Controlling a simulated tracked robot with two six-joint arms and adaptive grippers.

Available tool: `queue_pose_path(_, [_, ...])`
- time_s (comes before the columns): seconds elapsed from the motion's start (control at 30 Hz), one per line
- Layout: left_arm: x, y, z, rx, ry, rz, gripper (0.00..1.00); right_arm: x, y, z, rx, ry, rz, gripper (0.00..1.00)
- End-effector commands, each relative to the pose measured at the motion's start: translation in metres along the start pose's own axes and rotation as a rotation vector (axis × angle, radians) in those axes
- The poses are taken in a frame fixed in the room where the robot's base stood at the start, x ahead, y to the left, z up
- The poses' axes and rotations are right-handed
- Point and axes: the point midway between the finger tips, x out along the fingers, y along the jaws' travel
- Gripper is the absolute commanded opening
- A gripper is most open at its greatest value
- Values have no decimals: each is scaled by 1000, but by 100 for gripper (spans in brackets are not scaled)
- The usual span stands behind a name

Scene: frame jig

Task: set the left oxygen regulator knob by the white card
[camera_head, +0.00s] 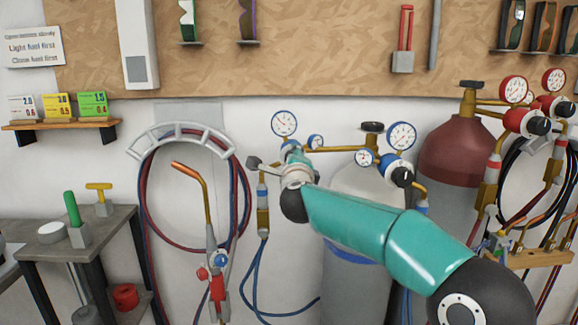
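The white card (22,107) stands at the left end of a small wall shelf. Its upper figure looks like 2.0; the lower one is too small to read. The left oxygen regulator has a blue-rimmed gauge (284,123) and a smaller blue gauge (316,142). Its knob is hidden behind my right arm's wrist. My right arm comes in from the lower right, and its wrist is in front of this regulator. My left gripper is not in view.
Yellow (58,106) and green (93,104) cards share the shelf. The second oxygen regulator has a black knob (402,176), right of the grey cylinder's valve (373,127). A dark red cylinder (455,150) stands right. A torch (217,262) and hoses hang left of my arm.

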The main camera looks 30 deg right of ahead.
Motion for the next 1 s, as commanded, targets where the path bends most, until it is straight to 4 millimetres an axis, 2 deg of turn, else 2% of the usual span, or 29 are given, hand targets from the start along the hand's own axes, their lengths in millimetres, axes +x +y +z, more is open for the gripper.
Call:
queue_pose_path(0.53, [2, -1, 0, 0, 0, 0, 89, 0, -1, 1, 34, -3, -1, 8])
queue_pose_path(0.57, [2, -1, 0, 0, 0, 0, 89, 0, -1, 1, 33, -3, -1, 44])
queue_pose_path(0.7, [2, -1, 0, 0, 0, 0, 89, 0, -1, 1, 33, -2, -1, 67])
queue_pose_path(1.0, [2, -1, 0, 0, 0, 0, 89, 0, 0, 0, 33, -1, 0, 68])
